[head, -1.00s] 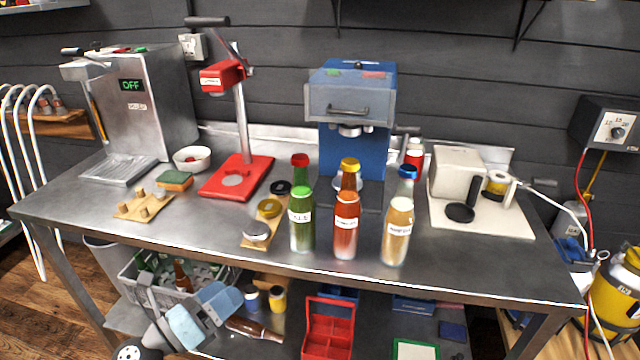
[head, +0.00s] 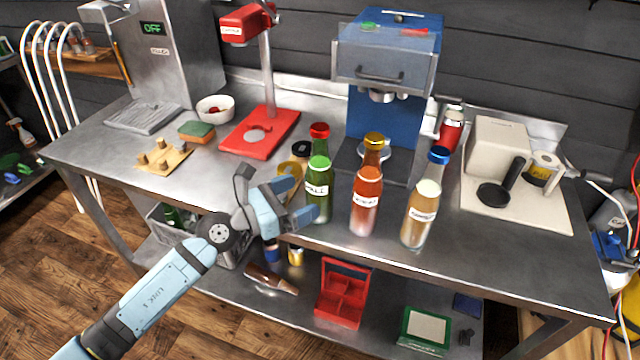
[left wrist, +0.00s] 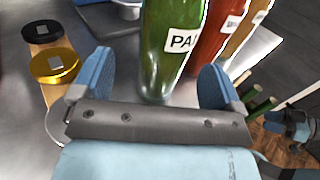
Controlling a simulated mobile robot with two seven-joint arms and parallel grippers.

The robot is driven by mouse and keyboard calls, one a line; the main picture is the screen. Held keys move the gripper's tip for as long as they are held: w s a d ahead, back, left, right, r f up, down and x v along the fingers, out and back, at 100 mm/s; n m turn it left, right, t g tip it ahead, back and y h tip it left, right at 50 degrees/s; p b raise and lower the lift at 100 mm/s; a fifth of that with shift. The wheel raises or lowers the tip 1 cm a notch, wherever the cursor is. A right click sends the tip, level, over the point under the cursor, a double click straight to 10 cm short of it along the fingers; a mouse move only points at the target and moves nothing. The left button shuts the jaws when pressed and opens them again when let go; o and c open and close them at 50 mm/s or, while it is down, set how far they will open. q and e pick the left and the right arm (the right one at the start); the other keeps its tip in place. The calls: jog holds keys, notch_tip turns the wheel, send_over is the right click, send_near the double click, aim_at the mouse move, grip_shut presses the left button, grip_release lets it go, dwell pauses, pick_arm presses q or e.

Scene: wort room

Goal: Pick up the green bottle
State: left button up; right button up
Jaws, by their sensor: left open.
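A red-brown bottle (head: 366,205) and a pale amber bottle (head: 421,212) stand close to the right. Gold and black lids lie behind my gripper. A blue machine (head: 385,110) and a red press stand (head: 258,135) are at the back. The table's front edge (head: 400,262) is close.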

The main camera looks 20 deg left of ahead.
aim_at(307, 200)
pick_arm(q)
jog(key=w+d, duration=0.1)
jog(key=w+d+f, duration=0.1)
jog(key=w+d, duration=0.1)
jog(key=shift+d+f, duration=0.15)
jog(key=shift+w+d, duration=0.3)
jog(key=shift+w, duration=0.05)
jog(key=c, duration=1.4)
